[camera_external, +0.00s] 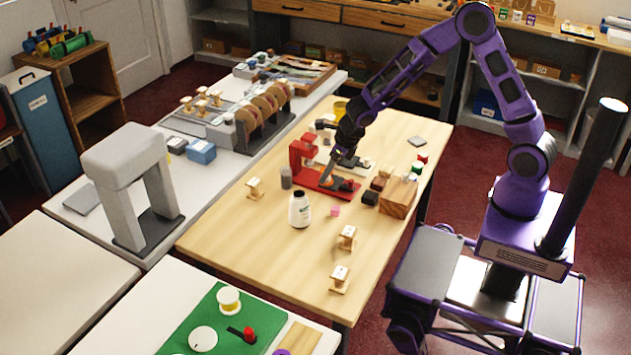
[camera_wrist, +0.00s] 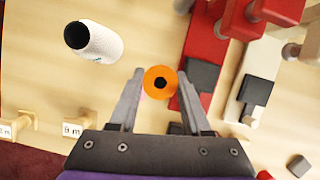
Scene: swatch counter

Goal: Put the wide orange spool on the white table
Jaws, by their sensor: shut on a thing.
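The orange spool (camera_wrist: 160,70) shows end-on in the wrist view as an orange disc with a dark centre hole. My gripper (camera_wrist: 161,80) is shut on it, one finger on each side. In the external view, my gripper (camera_external: 329,172) points down over the red device on the wooden table, with a bit of the orange spool (camera_external: 327,184) at its tips. I cannot tell whether the spool touches anything below. White tabletops stand left of the wooden table: one at front (camera_external: 117,318), one at far left (camera_external: 55,275) and a long one behind (camera_external: 215,185).
The red device (camera_external: 304,160), a white bottle (camera_external: 300,212) and wooden blocks (camera_external: 396,193) stand close around my gripper. Small wooden spools (camera_external: 347,238) stand nearer the front. A grey arch-shaped machine (camera_external: 125,165) stands at left. The front white top carries a green mat (camera_external: 180,340).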

